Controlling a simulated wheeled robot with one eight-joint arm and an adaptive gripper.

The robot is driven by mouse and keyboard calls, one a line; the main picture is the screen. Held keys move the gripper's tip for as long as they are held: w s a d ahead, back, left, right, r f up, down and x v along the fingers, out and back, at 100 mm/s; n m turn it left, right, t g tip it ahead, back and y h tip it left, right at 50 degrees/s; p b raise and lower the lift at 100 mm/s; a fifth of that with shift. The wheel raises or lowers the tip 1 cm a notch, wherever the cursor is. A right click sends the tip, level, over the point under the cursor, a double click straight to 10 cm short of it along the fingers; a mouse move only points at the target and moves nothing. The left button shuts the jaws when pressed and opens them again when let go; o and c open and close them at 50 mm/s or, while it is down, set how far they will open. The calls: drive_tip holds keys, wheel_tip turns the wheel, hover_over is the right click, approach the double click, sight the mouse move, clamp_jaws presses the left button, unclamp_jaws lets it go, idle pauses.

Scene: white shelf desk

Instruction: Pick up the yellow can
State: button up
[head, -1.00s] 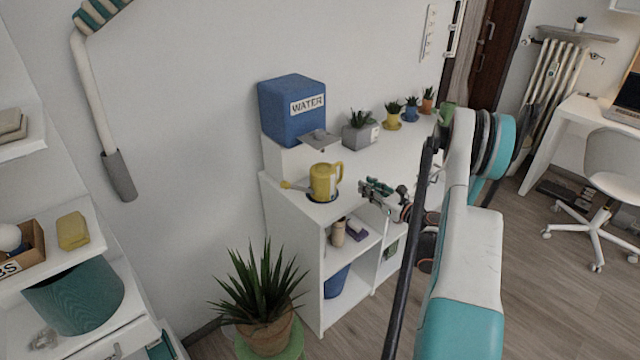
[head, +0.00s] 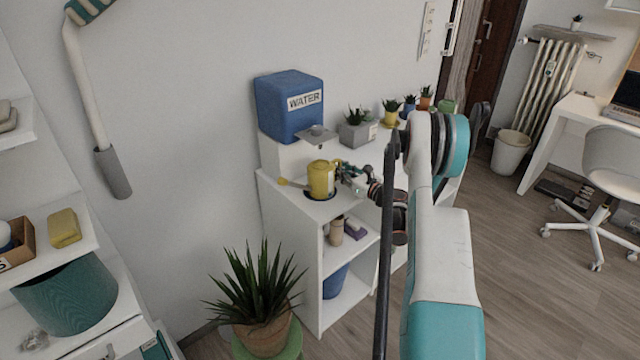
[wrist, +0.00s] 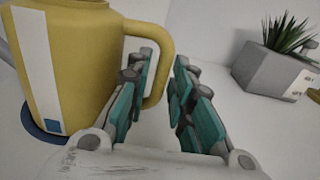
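The yellow can (head: 321,180) is a watering can standing upright on the white shelf desk (head: 290,195), on a dark blue round base (wrist: 45,133). Its spout points left and its handle points right, toward my gripper (head: 345,172).
A blue water container (head: 290,105) stands behind the can on a raised white block. A grey planter (head: 357,133) stands to the right, also seen in the wrist view (wrist: 272,72). Small potted plants line the desk's back. A large potted plant (head: 262,320) stands in front.

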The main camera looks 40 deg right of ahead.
drive_tip(key=shift+w, duration=0.45)
clamp_jaws()
drive_tip(key=shift+r, duration=0.1)
drive_tip(key=shift+r, duration=0.1)
